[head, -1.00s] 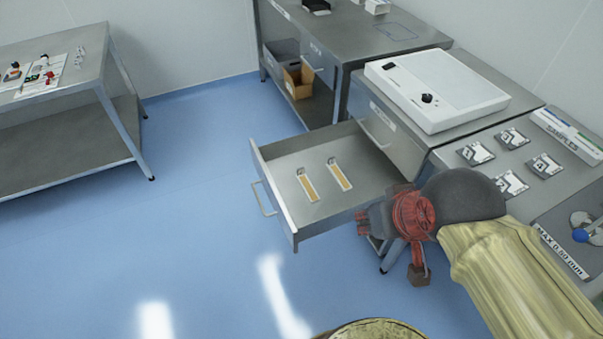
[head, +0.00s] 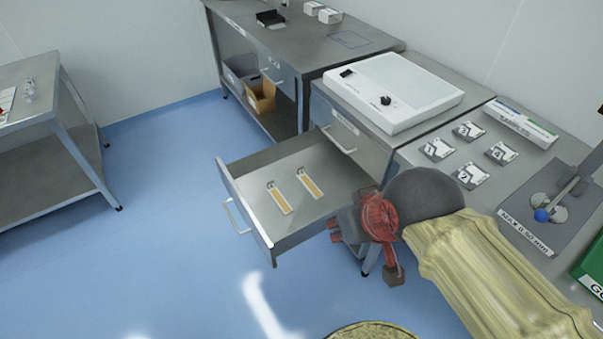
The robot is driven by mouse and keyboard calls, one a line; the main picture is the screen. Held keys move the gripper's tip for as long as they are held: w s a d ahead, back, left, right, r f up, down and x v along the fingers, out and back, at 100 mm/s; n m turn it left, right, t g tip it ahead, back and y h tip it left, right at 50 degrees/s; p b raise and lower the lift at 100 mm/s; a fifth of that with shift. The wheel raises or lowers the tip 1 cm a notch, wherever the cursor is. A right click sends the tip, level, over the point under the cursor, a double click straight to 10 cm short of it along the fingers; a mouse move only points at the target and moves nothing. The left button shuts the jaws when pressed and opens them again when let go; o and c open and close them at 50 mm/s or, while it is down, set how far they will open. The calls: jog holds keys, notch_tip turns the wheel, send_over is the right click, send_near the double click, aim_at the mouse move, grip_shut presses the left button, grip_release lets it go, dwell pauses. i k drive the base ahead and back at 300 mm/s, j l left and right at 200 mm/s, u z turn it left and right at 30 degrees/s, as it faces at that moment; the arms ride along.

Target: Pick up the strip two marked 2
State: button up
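Two slim orange-and-white strips lie flat in the open drawer (head: 250,170), a left strip (head: 281,199) and a right strip (head: 310,185). Each has a small grey-white marking at its far end. The markings are too small to read, so I cannot tell which one bears a 2. My gripper (head: 336,231) is at the drawer's near right side, below and right of the strips and apart from both. Its fingers are small and partly hidden by its red body, so I cannot tell whether they are open.
The drawer extends from a metal bench with a white light box (head: 385,90) on top. Several numbered sample cards (head: 470,131) lie right of it. A grey plate (head: 545,215) and a green bin (head: 592,265) are farther right. Blue floor left of the drawer is clear.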

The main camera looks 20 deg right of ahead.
aim_at(284, 206)
jog(key=i+l, duration=0.15)
jog(key=l, duration=0.15)
jog(key=i+l+u, duration=0.2)
jog(key=u, duration=1.35)
jog(key=k+l, duration=0.05)
